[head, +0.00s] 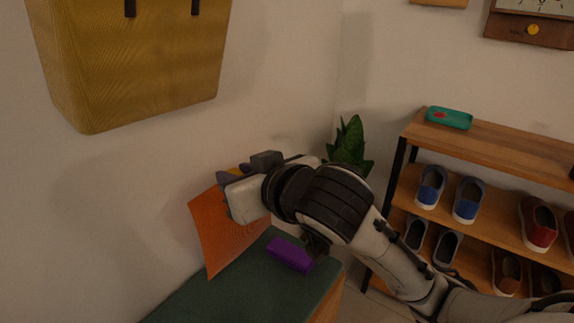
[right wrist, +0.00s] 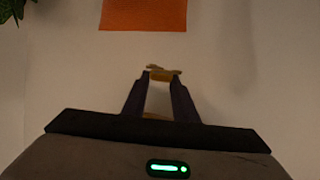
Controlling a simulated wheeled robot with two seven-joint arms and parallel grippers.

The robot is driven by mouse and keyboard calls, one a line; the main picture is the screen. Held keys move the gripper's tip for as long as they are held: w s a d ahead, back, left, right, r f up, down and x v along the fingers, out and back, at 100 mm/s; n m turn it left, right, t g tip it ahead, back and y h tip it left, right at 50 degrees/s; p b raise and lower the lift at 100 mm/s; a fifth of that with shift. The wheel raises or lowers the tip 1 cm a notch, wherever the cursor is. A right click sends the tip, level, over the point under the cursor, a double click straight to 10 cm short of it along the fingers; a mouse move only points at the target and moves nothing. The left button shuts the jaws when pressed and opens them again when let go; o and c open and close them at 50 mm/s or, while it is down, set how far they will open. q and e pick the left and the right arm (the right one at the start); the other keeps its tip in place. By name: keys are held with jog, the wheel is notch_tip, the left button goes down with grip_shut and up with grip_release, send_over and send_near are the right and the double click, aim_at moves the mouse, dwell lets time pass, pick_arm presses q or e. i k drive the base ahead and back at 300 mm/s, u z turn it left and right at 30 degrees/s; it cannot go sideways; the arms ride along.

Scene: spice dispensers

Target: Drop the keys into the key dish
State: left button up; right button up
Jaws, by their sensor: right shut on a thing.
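My right gripper (head: 241,171) is up near the wall at the centre left of the head view. Its fingers also show in the right wrist view (right wrist: 162,76), shut on a small brass-coloured thing, likely the keys (right wrist: 164,70). A yellowish bit of it shows by the fingers in the head view; its full shape is hidden. A small teal dish (head: 458,121), likely the key dish, sits on top of the wooden shoe rack to the right, well apart from the gripper. A small red thing lies in it. My left gripper is not in view.
The wooden rack (head: 510,146) holds several shoes. A green plant (head: 350,143) stands left of it. An orange sheet (head: 225,245) is behind and below my gripper. A purple block (head: 289,253) lies on a green-topped bench (head: 215,293). A yellow bag (head: 135,70) hangs at upper left.

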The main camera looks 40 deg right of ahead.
aim_at(456, 118)
jog(key=z, duration=2.05)
